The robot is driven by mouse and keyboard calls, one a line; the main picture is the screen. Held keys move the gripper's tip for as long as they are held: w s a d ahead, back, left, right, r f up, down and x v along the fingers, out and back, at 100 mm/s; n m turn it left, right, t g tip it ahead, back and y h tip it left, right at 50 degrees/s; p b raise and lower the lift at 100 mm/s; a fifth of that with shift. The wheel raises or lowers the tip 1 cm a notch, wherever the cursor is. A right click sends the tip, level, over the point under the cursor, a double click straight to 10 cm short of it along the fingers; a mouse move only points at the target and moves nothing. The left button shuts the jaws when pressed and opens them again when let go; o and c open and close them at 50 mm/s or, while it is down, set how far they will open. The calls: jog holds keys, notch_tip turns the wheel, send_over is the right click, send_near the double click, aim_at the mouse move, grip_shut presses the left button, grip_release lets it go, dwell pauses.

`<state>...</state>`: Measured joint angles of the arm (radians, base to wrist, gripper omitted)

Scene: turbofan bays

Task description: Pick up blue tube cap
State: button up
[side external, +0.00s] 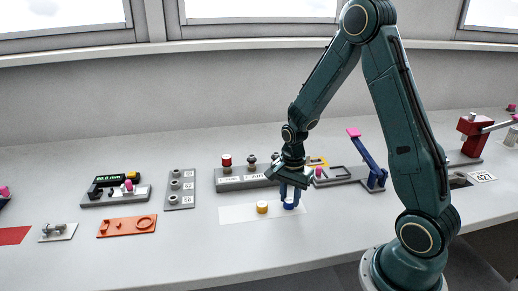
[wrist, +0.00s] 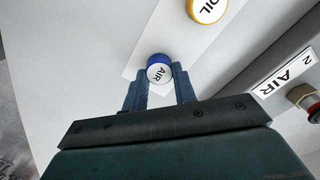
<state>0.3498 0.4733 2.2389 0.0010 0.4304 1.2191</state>
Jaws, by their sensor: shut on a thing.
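The blue tube cap (wrist: 159,69) has a white top marked AIR and sits between the fingertips of my gripper (wrist: 160,78) in the wrist view. In the side view the blue cap (side external: 290,205) is at the white sheet (side external: 238,214), under my gripper (side external: 291,193). My gripper points down and is shut on the cap. I cannot tell whether the cap still touches the sheet. A yellow cap (side external: 262,207) stands on the sheet to the left; in the wrist view it reads OIL (wrist: 208,8).
Behind the sheet is a grey block (side external: 232,182) with a red-capped fitting (side external: 226,160) and others. A blue clamp arm (side external: 368,155) stands at the right. An orange tray (side external: 127,226) and a grey plate (side external: 180,188) lie left. The front of the bench is clear.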

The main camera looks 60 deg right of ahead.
aim_at(289, 200)
jog(key=shift+r, duration=0.15)
notch_tip(289, 200, up, 20)
dwell(0.9)
jog(key=shift+w, duration=0.1)
dwell(0.6)
jog(key=w+d+f, duration=0.2)
jog(key=w+d, duration=0.1)
jog(key=w, duration=0.5)
jog(key=w+d+f, duration=0.2)
jog(key=w+d, duration=0.1)
jog(key=w, duration=0.6)
jog(key=shift+w+d+f, duration=0.2)
jog(key=shift+w+f, duration=0.1)
jog(key=shift+f, duration=0.1)
jog(key=shift+f, duration=0.2)
jog(key=shift+f, duration=2.65)
jog(key=shift+f, duration=0.85)
